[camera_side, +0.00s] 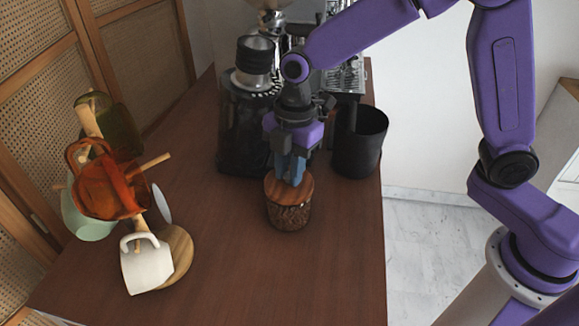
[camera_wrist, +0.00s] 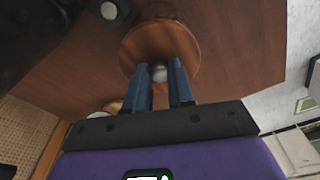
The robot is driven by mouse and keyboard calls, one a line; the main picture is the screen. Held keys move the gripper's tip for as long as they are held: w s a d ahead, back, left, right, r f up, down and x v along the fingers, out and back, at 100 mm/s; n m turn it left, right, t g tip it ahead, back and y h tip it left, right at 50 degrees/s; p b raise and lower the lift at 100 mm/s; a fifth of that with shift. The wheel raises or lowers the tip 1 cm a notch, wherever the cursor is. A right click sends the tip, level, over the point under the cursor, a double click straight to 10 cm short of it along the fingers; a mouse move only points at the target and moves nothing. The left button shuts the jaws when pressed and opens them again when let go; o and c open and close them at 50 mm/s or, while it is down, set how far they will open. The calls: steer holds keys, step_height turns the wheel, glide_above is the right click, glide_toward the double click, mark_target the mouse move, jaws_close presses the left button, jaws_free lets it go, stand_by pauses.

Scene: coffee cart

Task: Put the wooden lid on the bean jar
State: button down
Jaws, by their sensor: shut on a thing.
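The bean jar (camera_side: 288,216) stands upright on the brown table, its glass side showing dark beans. The round wooden lid (camera_side: 277,187) sits over the jar's top, and it also shows in the wrist view (camera_wrist: 185,42). My gripper (camera_side: 291,178) points down above the jar, its blue fingers shut on the lid's small knob. In the wrist view the fingertips (camera_wrist: 160,68) are on either side of the pale metal knob (camera_wrist: 159,74). The lid looks level on the jar; whether it is fully seated I cannot tell.
A black bin (camera_side: 360,145) stands close behind right of the jar. The black grinder (camera_side: 243,125) and coffee machine are behind it. A mug tree with several cups, including a white mug (camera_side: 146,265), stands at the left. The table's front is clear.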

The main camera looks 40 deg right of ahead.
steer(key=shift+c, duration=2.1)
jaws_free()
steer(key=shift+r, duration=0.1)
steer(key=shift+r, duration=3.4)
jaws_close()
